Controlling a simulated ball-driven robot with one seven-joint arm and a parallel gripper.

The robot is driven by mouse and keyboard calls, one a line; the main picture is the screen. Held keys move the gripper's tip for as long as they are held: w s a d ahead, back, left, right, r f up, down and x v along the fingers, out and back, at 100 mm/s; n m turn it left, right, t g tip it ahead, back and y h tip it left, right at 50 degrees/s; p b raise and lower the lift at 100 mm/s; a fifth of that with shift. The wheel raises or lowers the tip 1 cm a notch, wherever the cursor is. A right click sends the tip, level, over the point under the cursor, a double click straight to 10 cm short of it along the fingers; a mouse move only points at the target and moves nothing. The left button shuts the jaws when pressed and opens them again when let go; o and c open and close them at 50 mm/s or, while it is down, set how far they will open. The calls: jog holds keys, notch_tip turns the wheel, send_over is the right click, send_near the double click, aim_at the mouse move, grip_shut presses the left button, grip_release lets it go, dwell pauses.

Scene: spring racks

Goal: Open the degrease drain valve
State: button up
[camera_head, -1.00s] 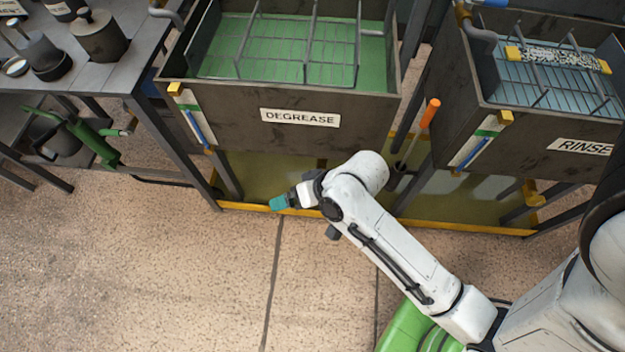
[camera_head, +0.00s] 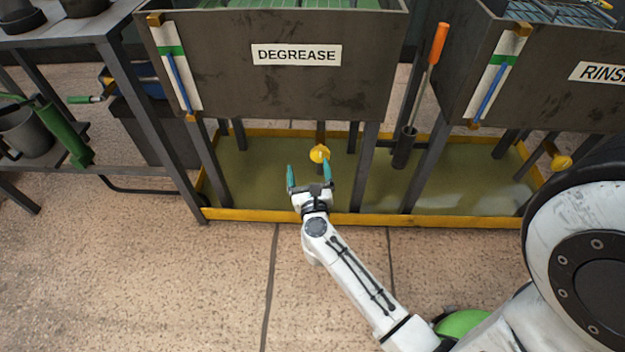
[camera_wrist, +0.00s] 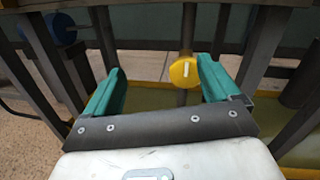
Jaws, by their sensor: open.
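The degrease tank (camera_head: 215,85) is a dark metal box with a DEGREASE label, standing on legs over a yellow-rimmed drip tray. Its drain valve (camera_head: 319,154) is a round yellow knob on a vertical pipe below the tank. The valve also shows in the wrist view (camera_wrist: 184,71), with a pale bar across its face. My gripper (camera_head: 309,178) has teal fingers spread apart with nothing between them. It points at the valve from the front, low under the tank. In the wrist view the valve lies ahead, nearer the right finger, and apart from my gripper (camera_wrist: 160,88).
Tank legs (camera_head: 365,165) stand on both sides of the valve. A tool with an orange handle (camera_head: 438,45) stands in a holder at right. The rinse tank (camera_head: 560,95) has its own yellow valve (camera_head: 562,162). The yellow tray rim (camera_head: 400,219) runs along the front.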

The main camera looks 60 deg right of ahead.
aim_at(320, 156)
notch_tip(320, 156, down, 4)
jog(key=s+m+g+b, duration=0.1)
jog(key=s+m+g, duration=0.2)
jog(key=m, duration=0.1)
jog(key=shift+h, duration=0.4)
jog(key=b+x, duration=0.1)
jog(key=x, duration=1)
jog(key=shift+w+d+r, duration=0.1)
jog(key=shift+d, duration=0.05)
jog(key=c, duration=1)
